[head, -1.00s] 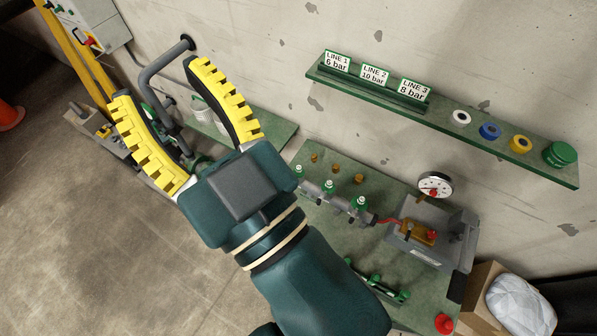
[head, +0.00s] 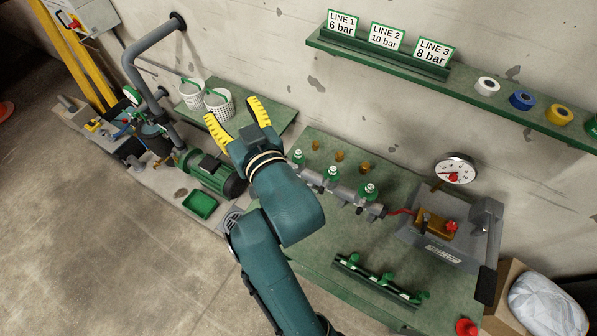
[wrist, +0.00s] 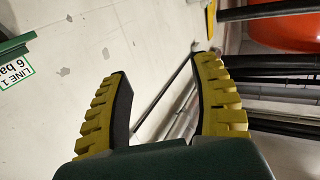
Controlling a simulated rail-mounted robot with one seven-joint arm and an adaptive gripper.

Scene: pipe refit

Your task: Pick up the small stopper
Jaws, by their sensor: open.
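Three small brass-brown pieces stand in a row at the back of the green bench: a left one (head: 315,145), a middle one (head: 340,155) and a right one (head: 364,167). They look like stoppers, and the left one appears smallest, though at this size I cannot be sure. My gripper (head: 236,110) is open and empty, raised to the left of these pieces, its yellow-padded fingers in front of the white baskets' area. In the wrist view my open gripper (wrist: 162,68) has only wall and pipes beyond it; no stopper shows there.
A pipe manifold with green-topped valves (head: 331,173) lies just in front of the pieces. A gauge (head: 455,169) and grey box (head: 440,243) stand right. A green rack (head: 378,278) lies at the front. The wall shelf (head: 400,62) overhangs behind; baskets (head: 219,104) stand left.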

